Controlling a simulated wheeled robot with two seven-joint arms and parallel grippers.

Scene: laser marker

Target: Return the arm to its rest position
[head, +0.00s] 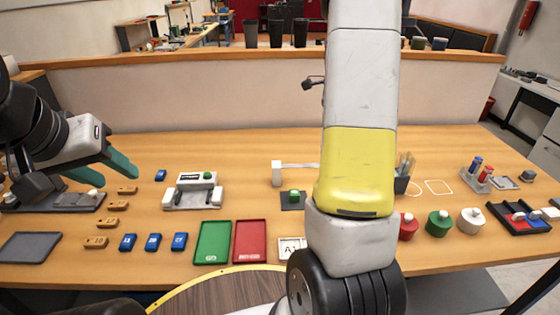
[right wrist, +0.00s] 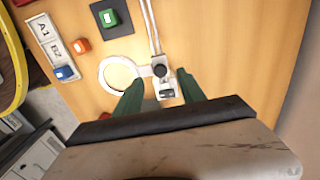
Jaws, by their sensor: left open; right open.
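My left gripper (head: 118,165) hangs at the left of the table in the head view, above the small tan and blue blocks. Its green fingers are apart and nothing shows between them. My right arm stands upright through the middle of the head view and covers part of the table; its gripper is not seen there. In the right wrist view my right gripper (right wrist: 160,90) has its two green fingers spread, with no object held. A magnifier-like white ring (right wrist: 118,74) and a small black-and-white device (right wrist: 162,84) lie beyond the fingertips.
The table holds a white marking machine (head: 193,190), a green tray (head: 212,242), a red tray (head: 250,241), blue blocks (head: 152,242) and tan blocks (head: 97,242). Red, green and white knobbed pieces (head: 438,223) stand at right. A long wooden-topped partition (head: 200,95) runs behind.

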